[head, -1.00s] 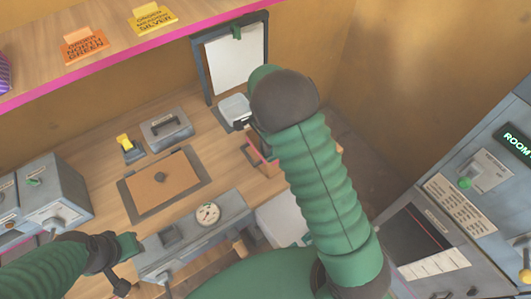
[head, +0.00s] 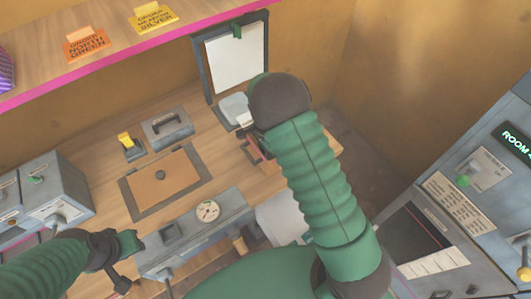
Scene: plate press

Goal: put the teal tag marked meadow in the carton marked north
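I cannot make out a teal tag marked meadow in this view. I also see no carton whose marking reads north; an orange sign (head: 87,44) on the shelf carries the word NORTH. My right gripper (head: 249,137) is at the back right of the bench, mostly hidden behind its own wrist. It is near a white dish (head: 234,108) and a reddish open box (head: 268,164), and its fingers and any held thing cannot be made out. My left gripper (head: 126,262) is low at the left, by the front of the gauge unit; its opening is unclear.
A grey press unit with a round gauge (head: 207,211) stands at the bench front. A brown board (head: 163,181), a grey handled box (head: 167,128) and a yellow switch (head: 126,141) lie behind it. A yellow sign (head: 154,18) is on the shelf. A console stands right.

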